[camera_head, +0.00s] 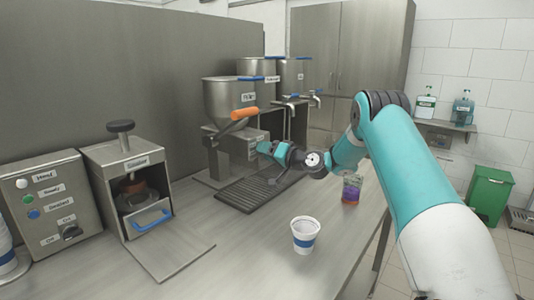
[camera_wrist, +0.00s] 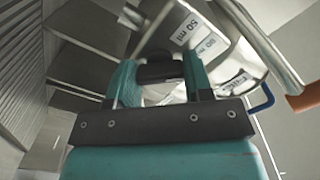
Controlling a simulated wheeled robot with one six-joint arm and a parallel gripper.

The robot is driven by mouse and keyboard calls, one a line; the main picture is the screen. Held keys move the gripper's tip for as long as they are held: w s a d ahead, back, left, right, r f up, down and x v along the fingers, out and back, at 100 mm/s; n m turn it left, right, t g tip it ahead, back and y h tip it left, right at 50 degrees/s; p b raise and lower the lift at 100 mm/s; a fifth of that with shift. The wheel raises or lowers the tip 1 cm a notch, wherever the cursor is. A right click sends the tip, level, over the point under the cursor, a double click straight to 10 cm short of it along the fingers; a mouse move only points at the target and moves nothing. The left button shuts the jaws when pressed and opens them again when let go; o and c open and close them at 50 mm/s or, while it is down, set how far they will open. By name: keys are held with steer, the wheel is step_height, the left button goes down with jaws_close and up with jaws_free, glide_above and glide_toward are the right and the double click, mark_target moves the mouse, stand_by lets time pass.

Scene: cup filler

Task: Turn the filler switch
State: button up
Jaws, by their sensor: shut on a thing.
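The filler (camera_head: 228,100) is a steel machine with a funnel hopper and an orange-handled lever (camera_head: 244,113). Its front panel carries volume labels such as "50 ml" (camera_wrist: 186,33) in the wrist view. My gripper (camera_head: 262,148) is at the front of the filler, its teal fingers (camera_wrist: 160,80) reaching to the panel. The fingers are shut on a dark switch knob (camera_wrist: 158,67) below the labels. In the head view the gripper hides the switch. I cannot read which mark the switch points to.
A white cup with a blue band (camera_head: 305,236) stands on the counter in front. A purple-orange pack (camera_head: 351,190) is right of it, beside my arm. A drip tray (camera_head: 243,194) lies below the filler. A sealer-like machine (camera_head: 128,190) and a button box (camera_head: 50,205) stand left.

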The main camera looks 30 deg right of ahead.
steer(key=shift+d, duration=0.1)
steer(key=o, duration=0.9)
steer(key=shift+b+v, duration=2.2)
steer(key=shift+v, duration=6.55)
